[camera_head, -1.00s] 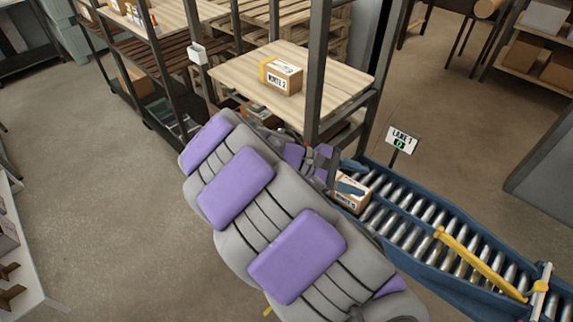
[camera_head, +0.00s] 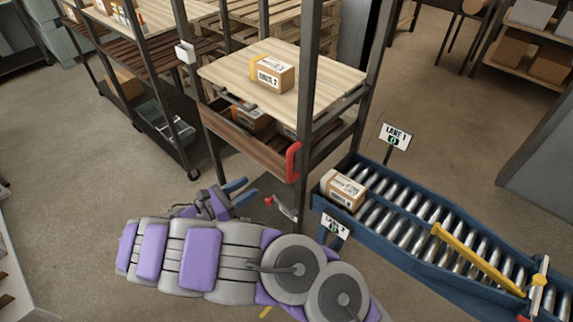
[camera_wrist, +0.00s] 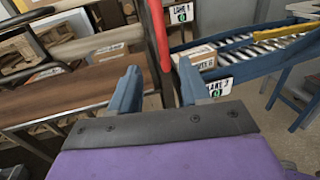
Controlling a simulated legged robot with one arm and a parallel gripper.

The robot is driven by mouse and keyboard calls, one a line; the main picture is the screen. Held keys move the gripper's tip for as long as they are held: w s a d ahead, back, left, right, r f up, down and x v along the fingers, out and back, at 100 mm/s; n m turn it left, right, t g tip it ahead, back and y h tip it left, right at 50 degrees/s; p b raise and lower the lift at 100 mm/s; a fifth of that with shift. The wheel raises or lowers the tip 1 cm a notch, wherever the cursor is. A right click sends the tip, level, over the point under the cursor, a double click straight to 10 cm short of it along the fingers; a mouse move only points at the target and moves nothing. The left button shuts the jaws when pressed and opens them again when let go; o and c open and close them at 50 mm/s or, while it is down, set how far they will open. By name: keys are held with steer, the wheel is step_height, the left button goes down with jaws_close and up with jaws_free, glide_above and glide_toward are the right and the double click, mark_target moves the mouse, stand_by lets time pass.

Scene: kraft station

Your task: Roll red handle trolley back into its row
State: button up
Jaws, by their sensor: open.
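The trolley has dark metal posts, a pale wooden top shelf (camera_head: 330,88) and a brown lower shelf (camera_head: 250,142). Its red handle (camera_head: 293,162) is upright on the front post in the head view. My gripper (camera_head: 252,190) is open and empty, with blue fingers, left of and below the handle and apart from it. In the wrist view the red handle (camera_wrist: 159,38) lines up with the gap between my fingers (camera_wrist: 158,70), beyond the tips. The foot of the trolley is partly hidden by my arm.
A roller conveyor (camera_head: 420,222) with a parcel (camera_head: 343,190) and a Lane 1 sign (camera_head: 396,136) stands close to the trolley's right. Another dark rack (camera_head: 165,125) stands behind left. A carton (camera_head: 270,73) sits on the top shelf. The floor (camera_head: 70,170) at left is clear.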

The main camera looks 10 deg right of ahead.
mark_target(289, 164)
steer(key=b+x, duration=0.3)
steer(key=x, duration=1.3)
steer(key=shift+d, duration=0.1)
steer(key=shift+c, duration=0.4)
jaws_close()
